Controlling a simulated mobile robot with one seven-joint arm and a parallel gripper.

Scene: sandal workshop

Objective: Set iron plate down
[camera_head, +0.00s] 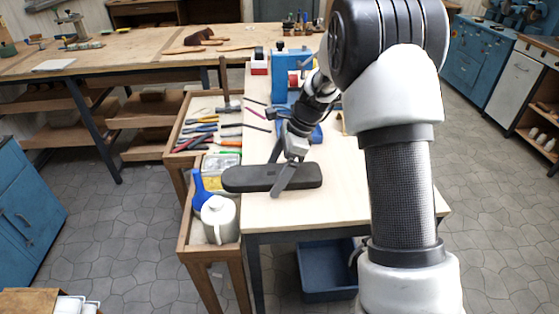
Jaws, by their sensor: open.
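The iron plate (248,179), a long dark slab with rounded ends, lies level at the front left of the light wooden table (340,208). Its left end sticks out past the table's left edge, over the side tray. I cannot tell for sure whether its underside touches the tabletop. My gripper (277,177) is open and comes down around the plate right of its middle. One finger shows in front of the plate, and the other is behind it, its tip hidden.
A blue tool (291,72) stands at the table's back. A blue bin (328,270) is underneath. The table's front right is bare.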

